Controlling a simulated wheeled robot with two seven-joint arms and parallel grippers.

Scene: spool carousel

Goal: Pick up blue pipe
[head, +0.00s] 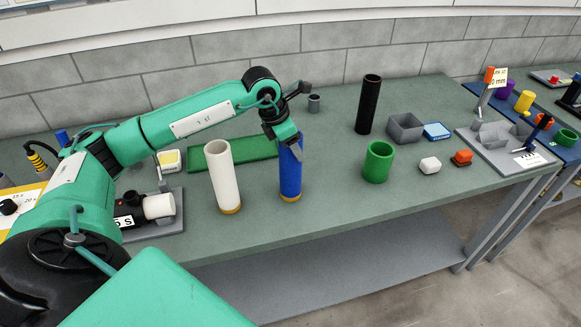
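The blue pipe (290,175) stands upright on the green-grey table, with a yellow band at its foot. My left gripper (287,140) reaches over from the left and is at the pipe's upper end, pointing down. Its dark fingers overlap the pipe's top and hide part of the rim. I cannot tell whether they are closed on the pipe or only around or beside it. My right gripper is not in view.
A white pipe (223,178) with a yellow foot stands close left of the blue pipe. A green tray (235,154) lies behind them. A green cylinder (379,163), a tall black pipe (368,105) and a grey bin (403,128) stand to the right. The table's front edge is near.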

